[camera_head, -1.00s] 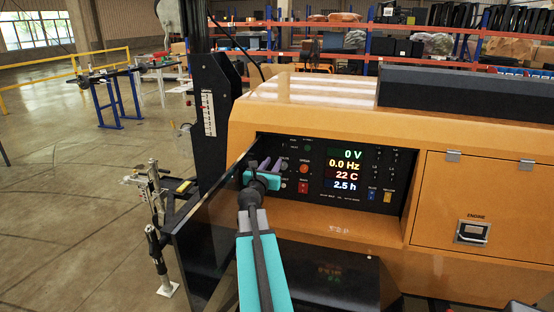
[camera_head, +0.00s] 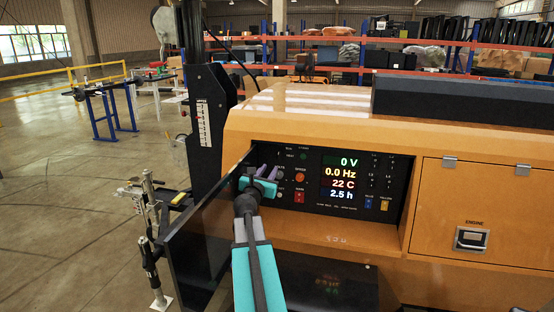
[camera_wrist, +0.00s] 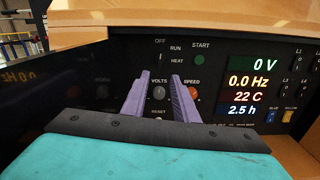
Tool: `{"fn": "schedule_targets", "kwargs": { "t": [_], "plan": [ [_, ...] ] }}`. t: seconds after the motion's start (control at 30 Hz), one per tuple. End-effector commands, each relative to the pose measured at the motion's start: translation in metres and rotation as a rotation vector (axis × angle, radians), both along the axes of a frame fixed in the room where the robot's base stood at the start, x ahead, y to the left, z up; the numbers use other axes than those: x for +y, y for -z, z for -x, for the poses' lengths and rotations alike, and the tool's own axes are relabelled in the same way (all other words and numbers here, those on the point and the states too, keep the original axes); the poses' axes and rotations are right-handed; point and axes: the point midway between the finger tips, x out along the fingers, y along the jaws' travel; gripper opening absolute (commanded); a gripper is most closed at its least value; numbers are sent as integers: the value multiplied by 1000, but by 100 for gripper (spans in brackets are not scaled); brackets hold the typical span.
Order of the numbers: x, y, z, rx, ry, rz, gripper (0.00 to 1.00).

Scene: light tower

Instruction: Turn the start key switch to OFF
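The start key switch (camera_wrist: 160,59) appears as a small dark shape on the black control panel in the wrist view, below the OFF label and beside the RUN and HEAT labels. Its exact pointing direction is too dark to tell. My gripper (camera_wrist: 162,77) has two purple fingers held apart, with the VOLTS knob (camera_wrist: 158,94) showing between them. The fingertips lie just below the switch in the picture; contact cannot be told.
The lit display (camera_head: 341,175) reads 0 V and 0.0 Hz. An open dark panel door (camera_head: 205,230) stands close left of my arm.

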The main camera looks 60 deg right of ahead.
Motion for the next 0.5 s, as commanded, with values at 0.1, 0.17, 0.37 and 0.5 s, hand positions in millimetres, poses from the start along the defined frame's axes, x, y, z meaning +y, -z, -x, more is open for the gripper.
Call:
{"fn": "schedule_targets", "kwargs": {
  "t": [0.1, 0.17, 0.37, 0.5],
  "plan": [
    [-10, -1, -4, 0, 0, 0, 27],
    [-15, -1, -6, -1, 0, -1, 27],
    [-33, 0, -11, 0, 0, -1, 27],
    [-45, 0, -15, 1, 1, 0, 27]
  ]
}}
